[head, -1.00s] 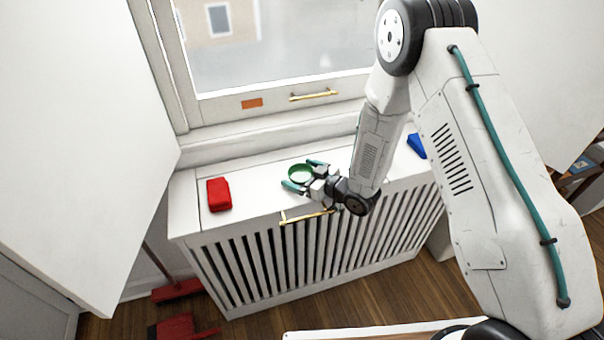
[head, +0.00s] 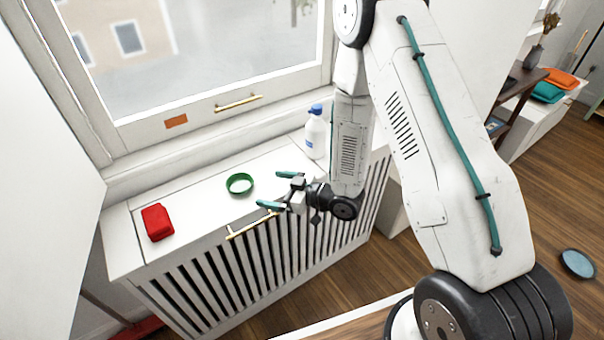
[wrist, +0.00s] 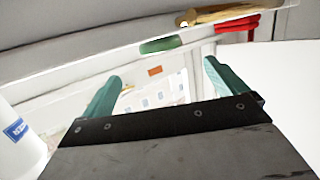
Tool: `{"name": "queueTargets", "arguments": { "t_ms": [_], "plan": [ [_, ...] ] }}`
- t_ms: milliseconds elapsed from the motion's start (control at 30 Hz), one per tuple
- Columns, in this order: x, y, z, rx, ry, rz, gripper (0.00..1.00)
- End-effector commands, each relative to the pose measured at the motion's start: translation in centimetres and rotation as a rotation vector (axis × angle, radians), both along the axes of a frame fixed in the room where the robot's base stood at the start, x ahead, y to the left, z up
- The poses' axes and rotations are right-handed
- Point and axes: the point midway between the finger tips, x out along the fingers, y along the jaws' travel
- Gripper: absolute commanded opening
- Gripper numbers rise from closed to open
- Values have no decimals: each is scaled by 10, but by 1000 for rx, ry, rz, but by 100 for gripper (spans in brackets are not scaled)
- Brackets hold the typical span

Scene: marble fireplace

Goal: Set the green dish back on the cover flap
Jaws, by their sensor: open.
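The green dish (head: 240,184) is a small round ring-like dish. It sits upright on the white cover flap (head: 205,205), the flat top of the slatted radiator cover, behind its brass handle (head: 250,226). In the wrist view the dish (wrist: 160,45) shows beyond my fingers, edge-on. My gripper (head: 277,189) is open and empty, its teal fingers spread, to the right of the dish and apart from it. In the wrist view both fingertips (wrist: 163,83) show with nothing between them.
A red block (head: 157,222) lies at the left end of the cover. The brass window handle (head: 238,102) is above. The flap between red block and dish is clear.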

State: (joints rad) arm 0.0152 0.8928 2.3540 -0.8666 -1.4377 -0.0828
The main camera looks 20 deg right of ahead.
Motion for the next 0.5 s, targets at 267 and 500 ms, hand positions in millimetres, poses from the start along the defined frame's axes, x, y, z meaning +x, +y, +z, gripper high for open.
{"name": "queueTargets", "arguments": {
  "t_ms": [267,500],
  "plan": [
    [11,-6,11,-63,6,-20,97],
    [45,-50,68,-349,91,-186,97]
  ]
}}
